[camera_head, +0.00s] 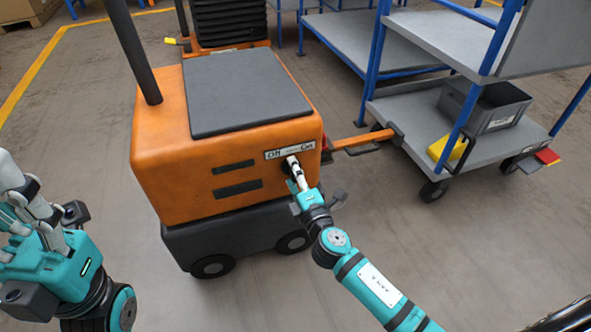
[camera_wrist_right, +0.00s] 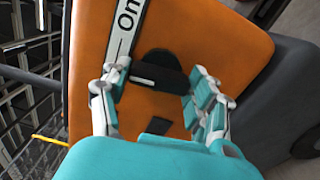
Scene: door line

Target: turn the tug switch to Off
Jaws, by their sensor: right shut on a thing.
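The orange tug (camera_head: 225,150) stands in the middle of the head view. A label strip (camera_head: 289,151) on its front reads Off at the left and On at the right. The black switch knob (camera_wrist_right: 162,72) sits beside the strip in the wrist view, with a white mark on its end towards the strip. My right gripper (camera_head: 293,168) is at the knob, its fingers on either side, shut on it. It hides most of the knob in the head view. My left gripper (camera_head: 32,205) is raised at the left edge, away from the tug; its finger opening is unclear.
A grey cart (camera_head: 405,115) with blue posts stands right of the tug, joined by an orange bar (camera_head: 362,143). It carries a grey bin (camera_head: 490,108) and a yellow item (camera_head: 447,147). A black post (camera_head: 133,50) rises from the tug. Floor in front is clear.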

